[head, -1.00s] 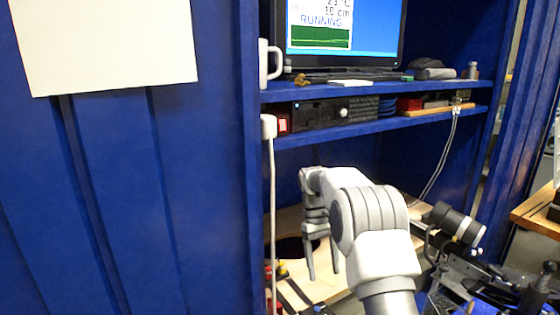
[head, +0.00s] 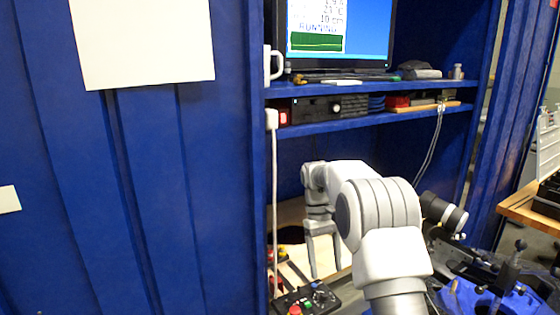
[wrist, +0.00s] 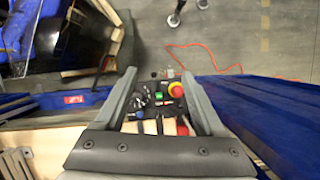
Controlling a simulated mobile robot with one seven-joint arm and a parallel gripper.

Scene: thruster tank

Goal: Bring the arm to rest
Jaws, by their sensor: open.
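My gripper (head: 325,257) hangs in the lower opening of the blue cabinet in the head view, fingers pointing down. It is open and empty. In the wrist view its two fingers (wrist: 170,98) stand wide apart. Between them, farther off, a black control box (wrist: 155,100) shows, with a red emergency button (wrist: 175,89) and a green button. The control box also shows at the bottom of the head view (head: 318,298). My arm is bent and reaches up from the bottom right of the head view.
Blue cabinet walls (head: 150,200) stand to the left. Above the arm, a shelf (head: 370,123) holds equipment, with a monitor (head: 345,35) higher up. A white cable (head: 273,185) hangs at the opening's left edge. Black equipment (head: 500,270) stands at lower right.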

